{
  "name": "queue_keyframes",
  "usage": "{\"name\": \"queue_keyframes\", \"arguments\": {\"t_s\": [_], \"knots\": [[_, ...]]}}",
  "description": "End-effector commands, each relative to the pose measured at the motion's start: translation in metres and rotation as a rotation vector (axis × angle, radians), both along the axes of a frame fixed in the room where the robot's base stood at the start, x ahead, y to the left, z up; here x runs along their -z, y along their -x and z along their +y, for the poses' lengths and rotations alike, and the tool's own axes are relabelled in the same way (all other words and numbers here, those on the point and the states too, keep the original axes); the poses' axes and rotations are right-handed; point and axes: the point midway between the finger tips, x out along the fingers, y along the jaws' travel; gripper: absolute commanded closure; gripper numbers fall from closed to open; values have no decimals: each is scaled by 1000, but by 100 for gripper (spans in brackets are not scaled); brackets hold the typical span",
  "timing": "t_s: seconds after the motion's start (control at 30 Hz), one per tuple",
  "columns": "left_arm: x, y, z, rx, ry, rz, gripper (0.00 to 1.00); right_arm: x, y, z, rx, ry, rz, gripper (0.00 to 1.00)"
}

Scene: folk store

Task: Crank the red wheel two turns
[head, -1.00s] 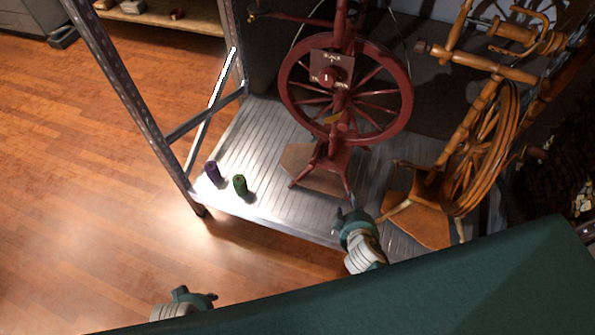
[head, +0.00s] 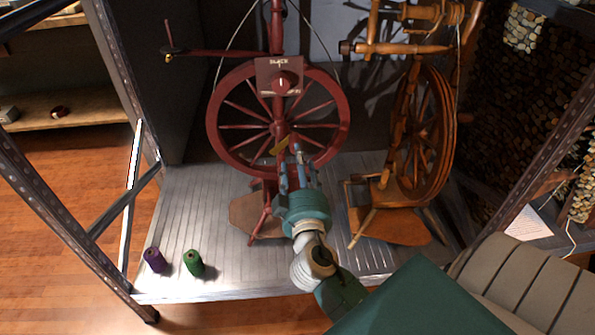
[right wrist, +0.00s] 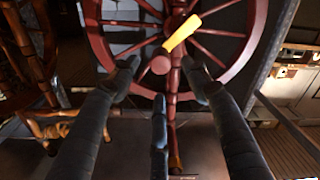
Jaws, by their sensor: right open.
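The red spinning wheel (head: 340,122) stands upright on the metal shelf platform, with a dark sign and round knob at its upper hub. A yellow crank piece with a round reddish handle shows at its middle in the head view. In the right wrist view the yellow crank (right wrist: 182,33) and its round handle (right wrist: 161,65) lie just beyond my fingers. My right gripper (head: 297,165) is open and empty, in front of the wheel's lower part, its fingers pointing at the crank; it also shows in the right wrist view (right wrist: 160,85). My left gripper is out of view.
A wooden spinning wheel (head: 447,135) stands close on the right. Purple (head: 154,260) and green (head: 194,263) spools stand at the front left of the platform (head: 190,215). Metal posts (head: 75,165) frame the left side. The platform's left part is mostly clear.

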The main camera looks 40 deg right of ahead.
Motion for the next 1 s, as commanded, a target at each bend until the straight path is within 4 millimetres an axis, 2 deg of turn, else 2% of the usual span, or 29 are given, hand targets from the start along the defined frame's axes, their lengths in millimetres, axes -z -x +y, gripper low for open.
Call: {"name": "queue_keyframes", "arguments": {"t_s": [0.3, 0.6, 1.0], "knots": [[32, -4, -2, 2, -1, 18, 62, -1, -34, -20, -2, 2, 0, 53], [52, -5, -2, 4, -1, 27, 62, -1, -65, -39, 0, 2, 0, 53], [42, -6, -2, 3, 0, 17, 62, 1, -65, -39, -2, -2, 0, 53]]}}
